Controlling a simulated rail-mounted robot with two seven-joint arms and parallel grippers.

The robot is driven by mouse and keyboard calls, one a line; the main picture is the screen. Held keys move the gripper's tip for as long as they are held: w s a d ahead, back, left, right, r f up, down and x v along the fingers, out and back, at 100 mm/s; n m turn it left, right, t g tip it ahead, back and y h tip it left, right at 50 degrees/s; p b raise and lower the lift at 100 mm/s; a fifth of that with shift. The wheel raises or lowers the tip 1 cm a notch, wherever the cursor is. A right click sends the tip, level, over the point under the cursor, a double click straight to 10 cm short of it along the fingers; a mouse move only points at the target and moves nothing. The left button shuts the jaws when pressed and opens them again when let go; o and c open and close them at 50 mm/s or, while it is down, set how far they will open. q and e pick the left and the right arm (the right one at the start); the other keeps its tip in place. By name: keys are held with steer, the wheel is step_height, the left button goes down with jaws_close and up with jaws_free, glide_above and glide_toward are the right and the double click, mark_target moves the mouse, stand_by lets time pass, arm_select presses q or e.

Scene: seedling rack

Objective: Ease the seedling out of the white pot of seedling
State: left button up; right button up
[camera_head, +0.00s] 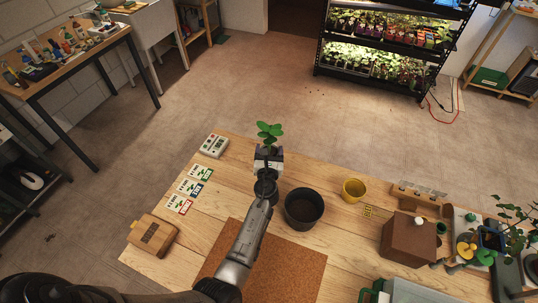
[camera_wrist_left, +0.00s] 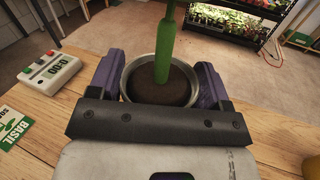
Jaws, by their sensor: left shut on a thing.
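The seedling (camera_head: 270,132) shows its green leaves above the far edge of the bench in the head view. In the left wrist view its thick green stem (camera_wrist_left: 165,50) rises from dark soil in the round, pale-rimmed pot (camera_wrist_left: 126,77). My left gripper (camera_head: 268,159) is shut on this pot, with a purple finger on either side of it in the left wrist view (camera_wrist_left: 160,88). In the head view the gripper hides most of the pot. The stem still stands in the soil. My right gripper is not in view.
A larger dark pot of soil (camera_head: 304,224) stands right of my left gripper. A yellow pot (camera_head: 354,189) and a brown box (camera_head: 408,238) are farther right. A timer (camera_head: 214,145) and seed packets (camera_head: 189,186) lie left. A cork mat (camera_head: 285,265) covers the near bench.

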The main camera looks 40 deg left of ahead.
arm_select(q)
steer(key=shift+r, duration=0.7)
steer(key=o, duration=0.4)
steer(key=c, duration=0.7)
steer(key=shift+c, duration=0.2)
